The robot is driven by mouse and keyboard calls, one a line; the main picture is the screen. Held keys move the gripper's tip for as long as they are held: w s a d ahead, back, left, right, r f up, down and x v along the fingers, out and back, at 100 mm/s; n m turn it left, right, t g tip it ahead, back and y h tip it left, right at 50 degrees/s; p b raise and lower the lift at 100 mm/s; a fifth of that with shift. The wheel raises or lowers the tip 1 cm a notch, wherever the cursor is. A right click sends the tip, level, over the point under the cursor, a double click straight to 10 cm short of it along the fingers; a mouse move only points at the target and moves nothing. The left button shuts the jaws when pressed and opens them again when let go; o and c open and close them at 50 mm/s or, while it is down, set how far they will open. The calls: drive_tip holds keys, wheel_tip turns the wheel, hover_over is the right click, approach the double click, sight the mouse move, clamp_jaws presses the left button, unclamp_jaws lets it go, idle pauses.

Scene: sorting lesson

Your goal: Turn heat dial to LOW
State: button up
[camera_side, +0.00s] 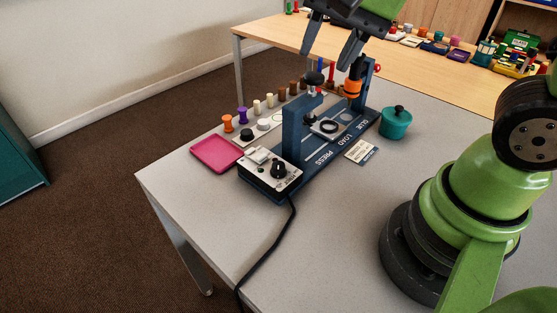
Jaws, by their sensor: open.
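The heat dial (278,170) is a black knob on a white control box at the near left end of a blue press station (291,130). Its setting marks are too small to read. My gripper (326,60) is open and empty at the top of the view. Its two dark fingers point down, above and to the right of the dial, near the top of the press. It appears well apart from the dial. The labels PRESS, LOAD and GLUE show on the station's base.
A pink tray (217,153) lies left of the box. Several coloured pegs stand in a row behind the press. A teal pot (396,122) and a small card (361,152) sit to the right. A black cable (268,250) runs off the front edge. The near table middle is clear.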

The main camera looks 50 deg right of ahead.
sight(278, 165)
drive_tip(key=w+f+m+g, duration=0.1)
drive_tip(key=w+f+m, duration=0.1)
drive_tip(key=f, duration=0.5)
drive_tip(key=w+a+f+m+g, duration=0.1)
drive_tip(key=w+f+m, duration=0.1)
drive_tip(key=f, duration=0.5)
drive_tip(key=w+a+f+m+g+h, duration=0.1)
drive_tip(key=w+f+m, duration=0.1)
drive_tip(key=f, duration=0.6)
drive_tip(key=shift+w+a+f+m+g, duration=0.1)
drive_tip(key=shift+a+m+g, duration=0.2)
drive_tip(key=shift+m, duration=0.4)
drive_tip(key=c, duration=0.6)
